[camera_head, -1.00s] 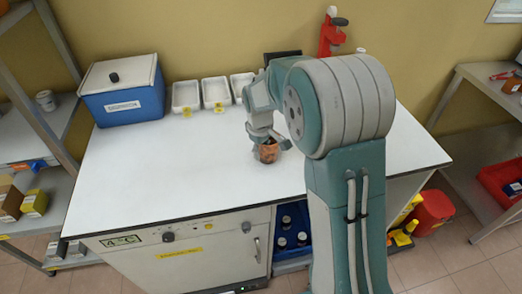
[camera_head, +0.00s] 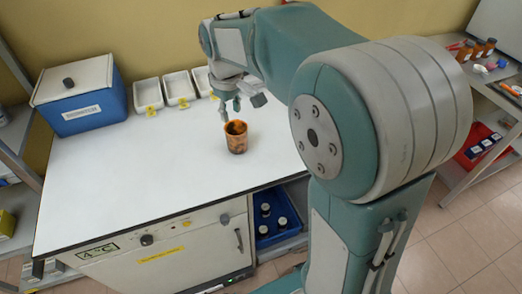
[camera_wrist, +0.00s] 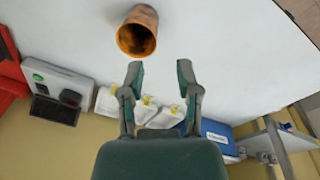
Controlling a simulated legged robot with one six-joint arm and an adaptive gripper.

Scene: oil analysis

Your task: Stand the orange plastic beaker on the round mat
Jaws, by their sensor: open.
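The orange plastic beaker (camera_head: 236,138) stands upright on the white worktop, with dark stains on its side and inside. In the wrist view, the beaker (camera_wrist: 138,33) shows its open mouth and lies beyond my fingertips. My gripper (camera_head: 238,106) is open and empty, just behind and above the beaker in the head view. In the wrist view, my gripper (camera_wrist: 159,70) has its two fingers spread, with clear worktop between the tips. The beaker looks apart from both fingers. No round mat can be made out in either view.
A blue box with a white lid (camera_head: 81,97) stands at the worktop's back left. Several white trays (camera_head: 180,88) line the back edge. A blue crate with dark bottles (camera_head: 275,219) sits below the front edge. The worktop left of the beaker is clear.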

